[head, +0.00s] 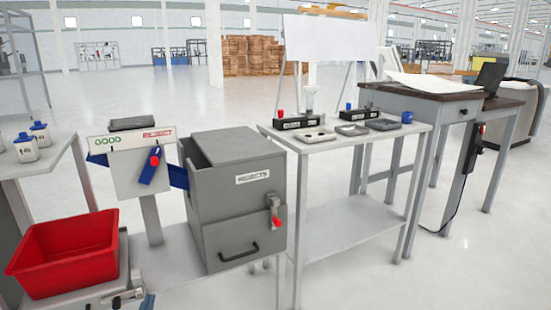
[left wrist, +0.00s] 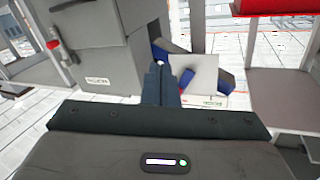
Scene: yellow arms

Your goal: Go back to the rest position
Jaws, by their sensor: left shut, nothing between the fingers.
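My left gripper (left wrist: 160,85) is shut and empty in the left wrist view, its dark fingers together. In the head view, only a small dark blue tip of my left gripper (head: 148,301) shows at the bottom edge, right of the red tray (head: 68,250). In the left wrist view the fingers overlap the sorting stand and its blue chute (left wrist: 224,82) behind them; I see no contact. My right gripper is in neither view.
The grey rejects box (head: 238,205) stands right of the good/reject stand (head: 140,172). A light table (head: 345,148) holds small trays and black blocks. A dark-topped desk (head: 425,92) stands farther right. White bottles (head: 27,148) stand at left. Open floor lies behind.

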